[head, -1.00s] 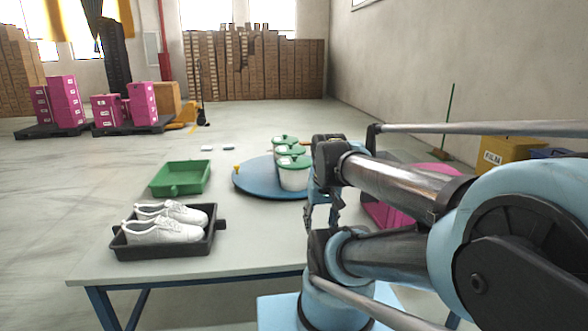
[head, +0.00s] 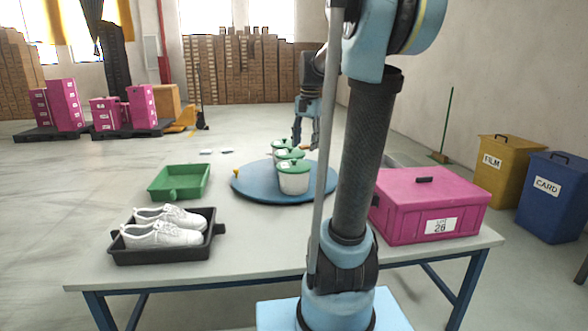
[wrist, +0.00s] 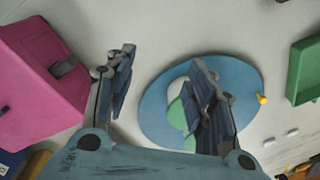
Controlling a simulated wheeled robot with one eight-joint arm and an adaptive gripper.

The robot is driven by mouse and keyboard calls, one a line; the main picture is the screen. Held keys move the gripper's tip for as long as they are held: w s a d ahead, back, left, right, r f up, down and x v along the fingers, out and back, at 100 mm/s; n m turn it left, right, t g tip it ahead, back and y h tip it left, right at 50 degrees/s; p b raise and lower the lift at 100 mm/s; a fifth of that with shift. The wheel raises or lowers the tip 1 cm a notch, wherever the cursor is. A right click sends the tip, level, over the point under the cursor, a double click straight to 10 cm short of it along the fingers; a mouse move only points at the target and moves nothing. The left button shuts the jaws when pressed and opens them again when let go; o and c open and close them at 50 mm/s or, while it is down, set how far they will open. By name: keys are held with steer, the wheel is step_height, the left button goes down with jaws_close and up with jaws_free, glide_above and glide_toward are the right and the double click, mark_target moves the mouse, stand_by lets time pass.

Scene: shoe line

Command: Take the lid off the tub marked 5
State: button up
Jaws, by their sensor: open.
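Several white tubs with green lids stand in a row on a round blue turntable (head: 250,185). The nearest tub (head: 294,182) has its lid (head: 294,165) on; two others show behind it, partly hidden. I cannot read which tub is marked 5. My gripper (head: 305,146) is above the far side of the turntable, apart from the tubs as far as I can tell. In the wrist view my gripper (wrist: 163,88) is open and empty. Its right finger covers much of the tubs; part of a green lid (wrist: 176,114) shows beside it.
A pink lidded box (head: 432,232) labelled 26 stands at the table's right. At left are a green tray (head: 180,198) and a black tray (head: 165,258) holding white shoes. A yellow knob (head: 236,172) is at the turntable's left edge. Yellow and blue bins stand beyond the table.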

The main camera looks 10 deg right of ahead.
steer(key=w+d+r+m, duration=0.1)
steer(key=w+m, duration=0.1)
steer(key=w, duration=0.6)
steer(key=w+r+m, duration=0.2)
steer(key=w, duration=0.6)
steer(key=m+g, duration=0.1)
steer(key=m, duration=0.3)
glide_above(294, 163)
steer(key=w+d, duration=0.2)
steer(key=shift+y, duration=0.4)
steer(key=f, duration=1.5)
steer(key=shift+a, duration=0.25)
steer(key=shift+s+a+f, duration=0.15)
steer(key=shift+a+f, duration=0.05)
steer(key=shift+f, duration=0.7)
steer(key=shift+s+a+f, duration=0.1)
steer(key=shift+a+f, duration=0.05)
steer(key=shift+f, duration=0.75)
steer(key=shift+s+a+f, duration=0.15)
steer(key=shift+a+f, duration=0.05)
steer(key=shift+f, duration=0.7)
steer(key=shift+c, duration=0.5)
steer(key=c, duration=1.1)
